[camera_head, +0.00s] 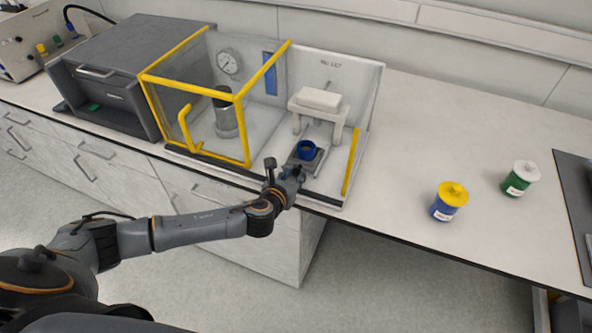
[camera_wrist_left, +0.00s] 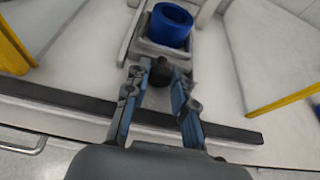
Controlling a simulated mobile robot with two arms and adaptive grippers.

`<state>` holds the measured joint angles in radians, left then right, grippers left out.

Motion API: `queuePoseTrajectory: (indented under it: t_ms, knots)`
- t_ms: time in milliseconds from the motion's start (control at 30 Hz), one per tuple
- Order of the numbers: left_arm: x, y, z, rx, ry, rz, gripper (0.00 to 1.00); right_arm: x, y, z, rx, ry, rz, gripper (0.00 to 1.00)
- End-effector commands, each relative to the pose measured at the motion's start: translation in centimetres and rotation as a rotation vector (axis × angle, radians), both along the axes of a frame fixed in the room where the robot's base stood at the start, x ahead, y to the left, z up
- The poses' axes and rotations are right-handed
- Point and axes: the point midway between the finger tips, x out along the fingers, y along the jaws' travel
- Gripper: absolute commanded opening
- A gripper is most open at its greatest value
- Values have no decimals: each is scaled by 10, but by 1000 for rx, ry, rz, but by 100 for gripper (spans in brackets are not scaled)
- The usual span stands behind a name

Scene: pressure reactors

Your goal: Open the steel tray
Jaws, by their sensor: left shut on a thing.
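The steel tray (camera_head: 305,157) is a small grey slab at the front of the white-walled bay, below a white block on a stand. A blue ring-shaped cup (camera_head: 307,149) sits on it; the cup also shows in the left wrist view (camera_wrist_left: 171,26). My left gripper (camera_head: 284,176) is at the tray's near end. In the left wrist view, its two fingers (camera_wrist_left: 159,90) are shut on the tray's dark round knob (camera_wrist_left: 160,71). How far the tray is pulled out is hard to tell. My right gripper is not in view.
A yellow-framed clear guard (camera_head: 243,97) stands left of the tray, around a gauge (camera_head: 228,62) and a steel vessel. A yellow bar (camera_head: 350,162) runs along the right side. Blue-yellow (camera_head: 449,202) and green-white (camera_head: 520,178) jars stand on the counter at right. Floor space in front is clear.

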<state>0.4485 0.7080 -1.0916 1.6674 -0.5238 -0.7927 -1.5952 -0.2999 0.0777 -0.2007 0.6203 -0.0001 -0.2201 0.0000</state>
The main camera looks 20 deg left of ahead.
Motion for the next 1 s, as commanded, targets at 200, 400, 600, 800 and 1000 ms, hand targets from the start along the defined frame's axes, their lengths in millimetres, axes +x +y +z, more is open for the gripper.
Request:
queuePoseTrajectory:
  t_ms: [200,400,600,800,1000]
  knots:
    - [0,0,0,0,0,0,47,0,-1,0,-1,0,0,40]
    - [0,0,0,1,0,0,47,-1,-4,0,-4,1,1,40]
    - [-11,1,3,1,1,-2,47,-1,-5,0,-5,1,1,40]
    - [-44,2,17,1,2,-3,47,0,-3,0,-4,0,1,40]
    - [-80,3,32,2,2,-2,47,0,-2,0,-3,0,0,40]
